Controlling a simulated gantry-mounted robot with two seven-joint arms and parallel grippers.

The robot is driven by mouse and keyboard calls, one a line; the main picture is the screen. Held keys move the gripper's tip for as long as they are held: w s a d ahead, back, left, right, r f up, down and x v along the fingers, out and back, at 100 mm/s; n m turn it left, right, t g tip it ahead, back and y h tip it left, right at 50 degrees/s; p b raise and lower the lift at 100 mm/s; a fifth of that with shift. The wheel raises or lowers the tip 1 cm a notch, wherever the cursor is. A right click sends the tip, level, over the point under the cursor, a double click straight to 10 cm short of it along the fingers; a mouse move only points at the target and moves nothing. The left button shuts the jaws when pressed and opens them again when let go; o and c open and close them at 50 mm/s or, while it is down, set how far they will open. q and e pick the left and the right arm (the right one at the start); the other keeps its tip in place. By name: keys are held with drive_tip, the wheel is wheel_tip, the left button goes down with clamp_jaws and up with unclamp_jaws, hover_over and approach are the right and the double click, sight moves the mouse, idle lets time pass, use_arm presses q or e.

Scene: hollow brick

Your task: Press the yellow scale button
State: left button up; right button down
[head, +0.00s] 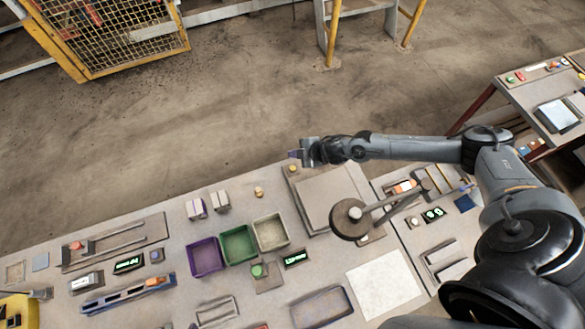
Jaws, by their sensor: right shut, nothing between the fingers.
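The scale (336,181) is a flat grey plate on the work table. A small round yellow button (292,168) sits at its far left corner. My right gripper (296,154) is shut and empty, its tips close to the yellow button and just behind it in the picture. I cannot tell the height of the tips above the button, and no contact is visible. My right arm reaches in from the right, passing behind the scale plate. My left gripper is not in view.
Purple (205,256), green (237,244) and beige (270,232) bins stand left of the scale. A round-headed post (351,219) stands at the scale's near side. A small yellowish knob (259,192) lies behind the bins. A white sheet (384,284) covers the table in front.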

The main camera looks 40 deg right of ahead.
drive_tip(key=b, duration=0.6)
hover_over(295, 169)
wheel_tip(295, 169, down, 6)
drive_tip(key=shift+a+f, duration=0.1)
drive_tip(key=shift+a, duration=0.05)
drive_tip(key=shift+f, duration=0.85)
drive_tip(key=shift+f+b, duration=0.1)
drive_tip(key=shift+b, duration=0.2)
idle(0.7)
drive_tip(key=shift+f, duration=0.45)
